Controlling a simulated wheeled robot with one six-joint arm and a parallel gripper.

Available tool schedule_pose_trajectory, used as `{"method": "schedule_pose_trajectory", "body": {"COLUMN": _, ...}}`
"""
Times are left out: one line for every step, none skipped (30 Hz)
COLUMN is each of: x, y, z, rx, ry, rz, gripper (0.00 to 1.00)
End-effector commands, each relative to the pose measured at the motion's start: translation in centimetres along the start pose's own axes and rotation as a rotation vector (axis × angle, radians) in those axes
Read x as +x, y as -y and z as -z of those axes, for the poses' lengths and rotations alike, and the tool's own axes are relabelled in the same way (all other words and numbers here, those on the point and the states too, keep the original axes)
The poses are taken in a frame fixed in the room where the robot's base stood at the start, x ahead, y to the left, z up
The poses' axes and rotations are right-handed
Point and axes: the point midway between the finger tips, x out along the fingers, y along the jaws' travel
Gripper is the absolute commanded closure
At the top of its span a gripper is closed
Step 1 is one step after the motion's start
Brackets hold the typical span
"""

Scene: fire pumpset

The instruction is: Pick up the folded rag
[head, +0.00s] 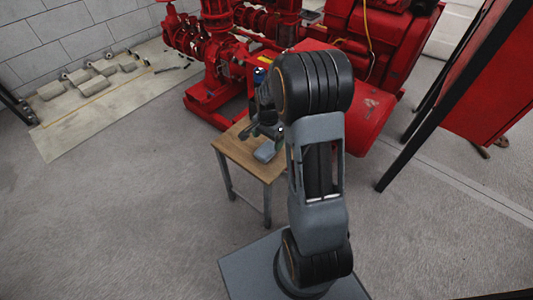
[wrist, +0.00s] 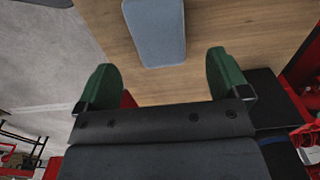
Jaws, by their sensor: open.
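The folded rag (head: 266,151) is a grey-blue flat block lying on a small wooden table (head: 232,146). In the wrist view the rag (wrist: 154,28) lies at the top centre, cut off by the upper edge. My gripper (wrist: 163,78) is open, with its two green fingers apart and bare wood between them. The rag lies beyond the fingertips, roughly in line with the gap, and is not between them. In the head view my gripper is small and partly hidden by my arm, close to the rag. Its height above the table is hard to tell.
Red pump machinery (head: 215,75) stands right behind the table. A red cabinet (head: 490,85) on dark legs is at the right. A pale mat (head: 95,110) with several small parts lies at the left. The floor left of the table is clear.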

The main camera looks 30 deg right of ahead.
Motion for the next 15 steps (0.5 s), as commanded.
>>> {"method": "schedule_pose_trajectory", "body": {"x": 0.2, "y": 0.0, "z": 0.0, "rx": 0.0, "ry": 0.0, "rz": 0.0, "gripper": 0.06}}
{"method": "schedule_pose_trajectory", "body": {"x": 0.2, "y": 0.0, "z": 0.0, "rx": 0.0, "ry": 0.0, "rz": 0.0, "gripper": 0.06}}
{"method": "schedule_pose_trajectory", "body": {"x": 0.4, "y": 0.0, "z": 0.0, "rx": 0.0, "ry": 0.0, "rz": 0.0, "gripper": 0.06}}
{"method": "schedule_pose_trajectory", "body": {"x": 0.5, "y": 0.0, "z": 0.0, "rx": 0.0, "ry": 0.0, "rz": 0.0, "gripper": 0.06}}
{"method": "schedule_pose_trajectory", "body": {"x": 0.7, "y": 0.0, "z": 0.0, "rx": 0.0, "ry": 0.0, "rz": 0.0, "gripper": 0.06}}
{"method": "schedule_pose_trajectory", "body": {"x": 1.1, "y": 0.0, "z": 0.0, "rx": 0.0, "ry": 0.0, "rz": 0.0, "gripper": 0.06}}
{"method": "schedule_pose_trajectory", "body": {"x": 1.4, "y": -0.1, "z": 0.0, "rx": 0.0, "ry": 0.0, "rz": 0.0, "gripper": 0.06}}
{"method": "schedule_pose_trajectory", "body": {"x": 1.8, "y": -0.1, "z": -0.1, "rx": 0.0, "ry": 0.001, "rz": -0.001, "gripper": 0.06}}
{"method": "schedule_pose_trajectory", "body": {"x": 2.3, "y": -0.1, "z": -0.1, "rx": 0.0, "ry": 0.001, "rz": -0.001, "gripper": 0.06}}
{"method": "schedule_pose_trajectory", "body": {"x": 2.8, "y": -0.1, "z": -0.1, "rx": 0.0, "ry": 0.002, "rz": -0.002, "gripper": 0.06}}
{"method": "schedule_pose_trajectory", "body": {"x": 3.2, "y": -0.1, "z": -0.1, "rx": 0.0, "ry": 0.002, "rz": -0.002, "gripper": 0.06}}
{"method": "schedule_pose_trajectory", "body": {"x": 3.8, "y": -0.1, "z": -0.1, "rx": 0.0, "ry": 0.001, "rz": -0.002, "gripper": 0.06}}
{"method": "schedule_pose_trajectory", "body": {"x": 4.2, "y": -0.1, "z": -0.1, "rx": 0.0, "ry": 0.001, "rz": -0.001, "gripper": 0.06}}
{"method": "schedule_pose_trajectory", "body": {"x": 4.5, "y": -0.1, "z": -0.1, "rx": 0.0, "ry": 0.001, "rz": -0.001, "gripper": 0.06}}
{"method": "schedule_pose_trajectory", "body": {"x": 5.0, "y": -0.1, "z": -0.1, "rx": 0.0, "ry": 0.001, "rz": -0.001, "gripper": 0.06}}
